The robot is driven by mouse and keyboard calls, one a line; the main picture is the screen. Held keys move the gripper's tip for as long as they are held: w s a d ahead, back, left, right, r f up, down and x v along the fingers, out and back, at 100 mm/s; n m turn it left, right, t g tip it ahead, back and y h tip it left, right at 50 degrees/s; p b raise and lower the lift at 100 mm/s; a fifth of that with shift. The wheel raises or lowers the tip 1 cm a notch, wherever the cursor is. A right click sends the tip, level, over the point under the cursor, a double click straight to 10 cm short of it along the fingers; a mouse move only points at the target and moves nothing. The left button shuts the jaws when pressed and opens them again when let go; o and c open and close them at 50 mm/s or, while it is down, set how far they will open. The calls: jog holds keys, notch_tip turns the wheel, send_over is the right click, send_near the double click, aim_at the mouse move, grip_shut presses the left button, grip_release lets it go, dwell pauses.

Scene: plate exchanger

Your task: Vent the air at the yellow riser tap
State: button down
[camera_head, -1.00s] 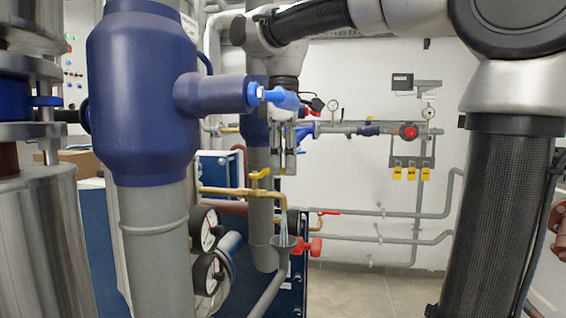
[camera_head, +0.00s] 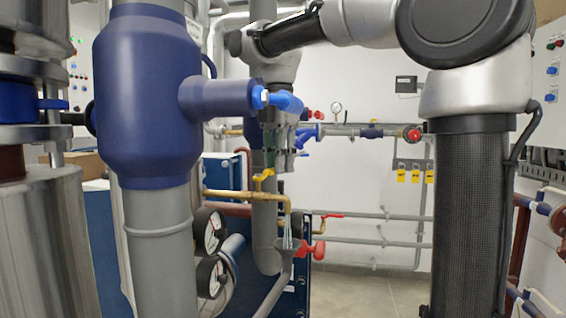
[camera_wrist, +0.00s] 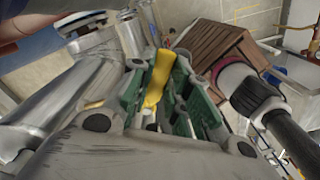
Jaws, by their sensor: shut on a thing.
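The yellow tap handle (camera_head: 263,177) sits on a brass pipe (camera_head: 232,194) beside the thick grey riser. In the wrist view the yellow handle (camera_wrist: 157,78) lies between the green-lined fingers of my gripper (camera_wrist: 160,90), which is shut on it. In the head view my gripper (camera_head: 279,164) points down at the handle from above; the exact contact is hidden there. The brass spout bends down over a grey funnel (camera_head: 284,247). A thin pale stream (camera_head: 287,232) runs from the spout into the funnel.
A large blue-jacketed pipe (camera_head: 146,95) with a blue-handled branch stands close on the left. Two dial gauges (camera_head: 211,232) sit below it. A red handle (camera_head: 317,250) is beside the funnel. Grey wall pipes run behind, with open floor (camera_head: 372,292) in front.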

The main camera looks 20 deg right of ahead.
jog(key=shift+w+a+n, duration=0.3)
jog(key=shift+w+n, duration=0.2)
jog(key=shift+n, duration=0.6)
jog(key=c, duration=1.3)
grip_release()
jog(key=shift+c, duration=0.2)
jog(key=shift+r, duration=0.1)
notch_tip(320, 180, up, 12)
